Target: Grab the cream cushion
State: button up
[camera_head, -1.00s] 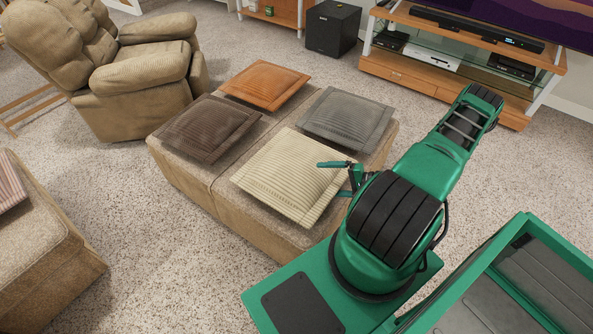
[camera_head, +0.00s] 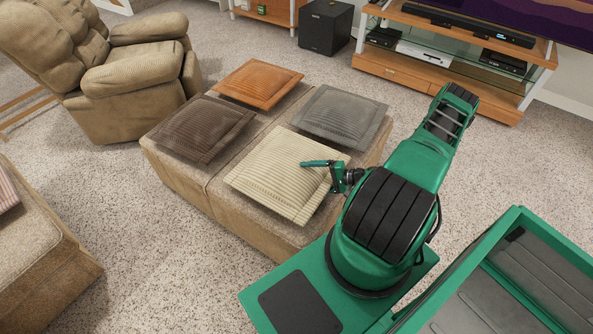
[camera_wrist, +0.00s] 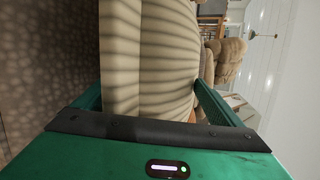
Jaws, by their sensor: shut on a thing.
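The cream cushion (camera_head: 272,176) lies flat on the ottoman (camera_head: 222,209), at its front right. It is striped and square with a flat border. My gripper (camera_head: 326,170) reaches over the cushion's right side and is shut on it. In the wrist view the cushion (camera_wrist: 160,60) fills the space between my two green fingers (camera_wrist: 150,100). One finger lies over the cushion's top in the head view; the lower finger is hidden there.
A brown cushion (camera_head: 200,128), an orange cushion (camera_head: 258,83) and a grey cushion (camera_head: 341,117) share the ottoman. A recliner (camera_head: 120,85) stands at the back left. A TV stand (camera_head: 420,80) and a black subwoofer (camera_head: 325,26) stand behind. My green-rimmed bin (camera_head: 490,240) is at the lower right.

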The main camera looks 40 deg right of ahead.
jog(key=shift+s+f, duration=0.2)
